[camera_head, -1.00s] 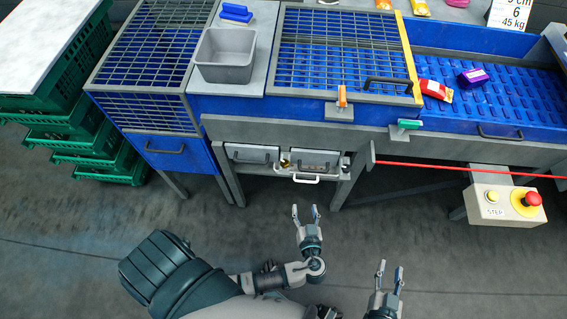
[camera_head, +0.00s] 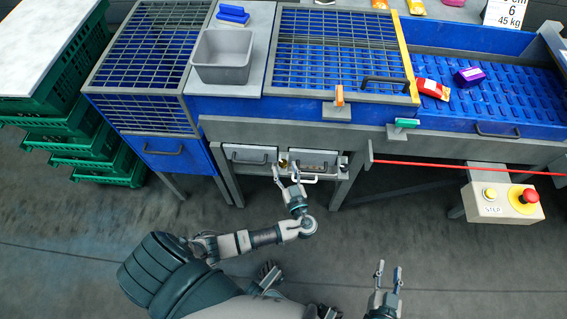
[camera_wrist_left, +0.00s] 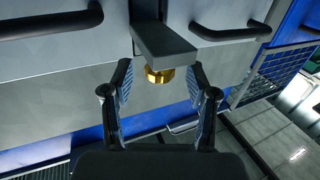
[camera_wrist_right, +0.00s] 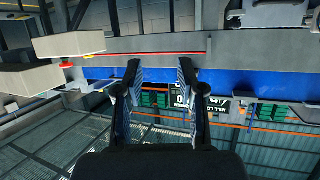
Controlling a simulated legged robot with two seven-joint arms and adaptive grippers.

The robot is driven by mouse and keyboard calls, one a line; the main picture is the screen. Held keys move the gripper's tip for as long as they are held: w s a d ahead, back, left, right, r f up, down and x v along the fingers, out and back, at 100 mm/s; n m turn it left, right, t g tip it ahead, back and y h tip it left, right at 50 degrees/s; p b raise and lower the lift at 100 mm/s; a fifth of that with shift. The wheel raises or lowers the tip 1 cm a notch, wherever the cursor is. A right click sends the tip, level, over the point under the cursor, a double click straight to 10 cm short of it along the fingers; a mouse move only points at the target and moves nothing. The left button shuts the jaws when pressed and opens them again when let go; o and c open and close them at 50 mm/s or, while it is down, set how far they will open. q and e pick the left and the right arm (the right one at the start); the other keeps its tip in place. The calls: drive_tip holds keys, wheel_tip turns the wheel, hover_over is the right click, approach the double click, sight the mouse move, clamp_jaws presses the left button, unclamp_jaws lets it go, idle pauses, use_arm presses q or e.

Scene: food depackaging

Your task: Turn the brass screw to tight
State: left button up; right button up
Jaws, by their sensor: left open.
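The brass screw (camera_wrist_left: 160,76) shows in the left wrist view below a dark grey block (camera_wrist_left: 163,42), which hides part of it. In the head view it is a tiny spot (camera_head: 284,161) between the two drawers under the machine. My left gripper (camera_head: 286,170) is open in front of the drawers. In the left wrist view its fingers (camera_wrist_left: 160,82) stand on either side of the brass screw with gaps, not visibly touching it. My right gripper (camera_head: 389,271) is open and empty over the floor, away from the machine; it also shows in its own wrist view (camera_wrist_right: 160,75).
Grey drawer fronts with handles (camera_head: 249,157) flank the screw. A red cord (camera_head: 470,168) runs right, above a control box (camera_head: 503,201) with a red button. Green crates (camera_head: 100,160) stand at the left. The floor before the machine is clear.

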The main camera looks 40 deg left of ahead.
use_arm(q)
drive_tip(key=shift+x, duration=1.4)
use_arm(e)
drive_tip(key=shift+w+a+r+t, duration=0.15)
drive_tip(key=shift+w+r+t, duration=0.1)
drive_tip(key=shift+r+t, duration=0.1)
use_arm(q)
clamp_jaws()
